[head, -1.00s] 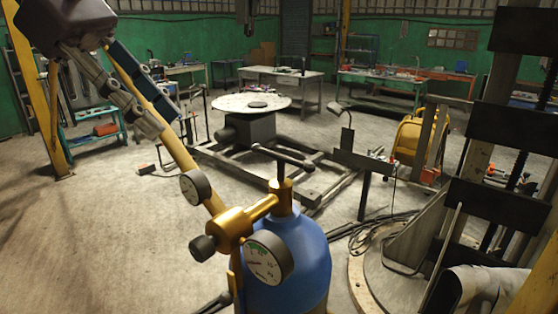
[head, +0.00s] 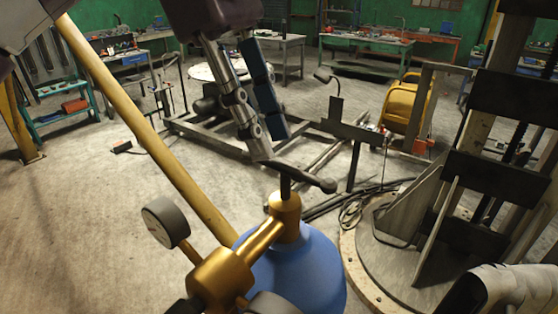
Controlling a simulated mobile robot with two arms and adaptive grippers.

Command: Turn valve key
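The valve key (head: 318,181) is a dark T-shaped handle on a short upright stem. It sits on the brass valve (head: 284,208) at the top of a blue gas cylinder (head: 305,275), low in the middle of the head view. My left gripper (head: 270,145) comes down from the top, its silver finger and dark blue finger apart with nothing seen between them. The silver fingertip overlaps the left end of the key's bar; I cannot tell whether they touch. The gripper hides part of that left end.
A brass regulator (head: 222,278) with a round gauge (head: 166,222) projects left of the valve. A yellow pole (head: 150,135) slants behind it. A grey machine column (head: 495,180) stands at right, with cables (head: 365,203) on the floor. The floor at left is mostly clear.

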